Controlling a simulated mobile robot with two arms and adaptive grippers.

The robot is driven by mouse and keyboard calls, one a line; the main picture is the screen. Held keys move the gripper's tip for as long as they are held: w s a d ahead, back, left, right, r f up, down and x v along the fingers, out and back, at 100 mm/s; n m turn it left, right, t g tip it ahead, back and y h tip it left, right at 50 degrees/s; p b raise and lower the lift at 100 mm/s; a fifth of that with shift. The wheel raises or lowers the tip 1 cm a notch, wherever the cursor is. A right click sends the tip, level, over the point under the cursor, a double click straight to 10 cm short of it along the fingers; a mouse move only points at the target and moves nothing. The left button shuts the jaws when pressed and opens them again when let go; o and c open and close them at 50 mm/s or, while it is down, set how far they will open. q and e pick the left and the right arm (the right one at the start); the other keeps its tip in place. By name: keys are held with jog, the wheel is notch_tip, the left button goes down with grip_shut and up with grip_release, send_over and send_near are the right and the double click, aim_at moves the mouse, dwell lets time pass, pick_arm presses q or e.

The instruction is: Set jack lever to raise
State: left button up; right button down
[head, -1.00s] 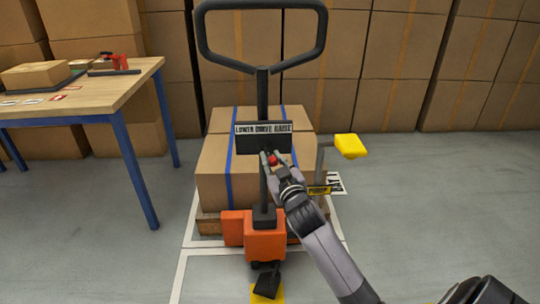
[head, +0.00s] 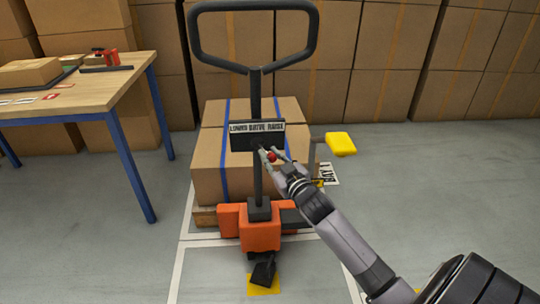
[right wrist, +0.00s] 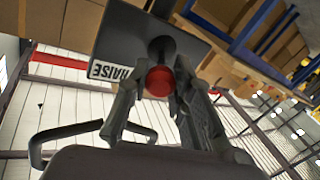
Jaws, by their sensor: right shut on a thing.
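The pallet jack (head: 262,230) is orange with a tall black handle loop. On its mast is a dark plate (head: 240,142) labelled LOWER, DRIVE, RAISE. The jack lever's red knob (head: 272,155) shows just below the plate, right of the mast. My right gripper (head: 273,156) has its fingers on either side of the knob and is shut on it. In the right wrist view the red knob (right wrist: 159,81) sits between the two fingers, with the RAISE end of the plate behind it. The lever's exact setting is hard to tell. My left gripper is not in view.
Boxes on a pallet (head: 206,216) stand behind the jack. A yellow block (head: 341,143) on a post is to the right. A wooden table (head: 100,95) with a box and a red tool is at left. Stacked cartons line the back; floor at right is clear.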

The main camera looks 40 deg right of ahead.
jog(key=shift+d+r, duration=0.15)
jog(key=shift+d, duration=0.35)
jog(key=c, duration=1.4)
grip_release()
jog(key=shift+a, duration=0.1)
jog(key=shift+s+f, duration=0.2)
jog(key=s+a, duration=0.1)
jog(key=s, duration=1)
jog(key=shift+s+a, duration=0.25)
jog(key=shift+a, duration=0.15)
